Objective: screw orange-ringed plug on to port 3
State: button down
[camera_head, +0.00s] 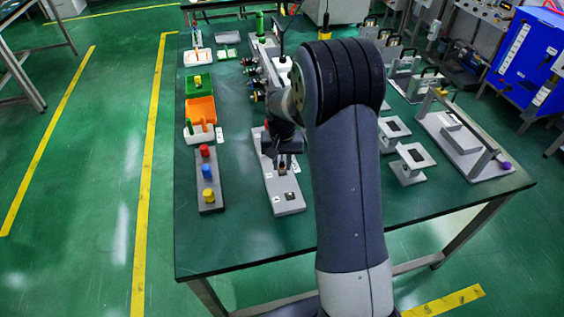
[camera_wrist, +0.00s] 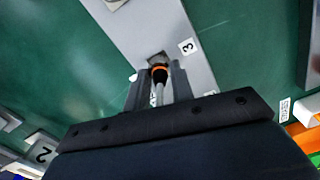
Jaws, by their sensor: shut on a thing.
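The orange-ringed plug (camera_wrist: 159,70) is dark with an orange band, and a pale cable runs back from it. My gripper (camera_wrist: 158,84) is shut on it, one finger on each side. The plug's front end is at the dark square port (camera_wrist: 157,57) beside the label 3 (camera_wrist: 188,46) on a light grey plate (camera_wrist: 150,25). I cannot tell whether the plug touches the port or is seated in it. In the head view my gripper (camera_head: 282,165) is low over the light grey plate (camera_head: 288,210), and my arm hides part of the table.
Left of the plate a dark board (camera_head: 211,198) carries red, blue and yellow knobs. Orange (camera_head: 201,111) and green (camera_head: 198,84) bins stand behind it. Grey stands (camera_head: 408,168) and a larger fixture (camera_head: 470,148) are on the right. The table's front left is clear.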

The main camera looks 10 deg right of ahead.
jog(key=shift+m, duration=0.6)
jog(key=c, duration=1.2)
grip_release()
notch_tip(320, 180, up, 11)
notch_tip(320, 180, down, 11)
jog(key=shift+r, duration=0.15)
